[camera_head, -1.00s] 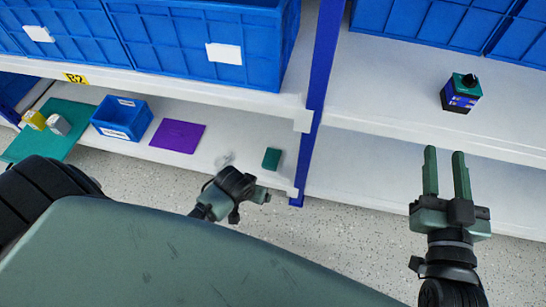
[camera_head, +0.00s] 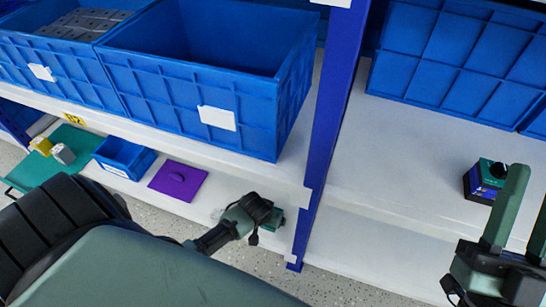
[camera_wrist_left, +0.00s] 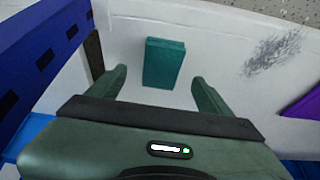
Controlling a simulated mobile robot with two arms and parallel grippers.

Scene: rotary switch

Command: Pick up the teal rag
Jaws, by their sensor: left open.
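The teal rag (camera_wrist_left: 163,63) is a small folded block lying on the white lower shelf. In the left wrist view it sits ahead of my left gripper (camera_wrist_left: 157,78), in line with the gap between the two fingers. The fingers are open and do not hold it. In the head view the left gripper (camera_head: 262,212) covers part of the rag (camera_head: 278,217). My right gripper (camera_head: 530,190) is open and empty at the right edge, in front of the upper right shelf.
A blue shelf post (camera_head: 329,130) stands right of the rag. A purple cloth (camera_head: 178,180), a small blue bin (camera_head: 123,157) and a teal mat (camera_head: 55,170) lie to its left. Large blue crates (camera_head: 210,80) stand above. A rotary switch box (camera_head: 484,182) sits near my right gripper.

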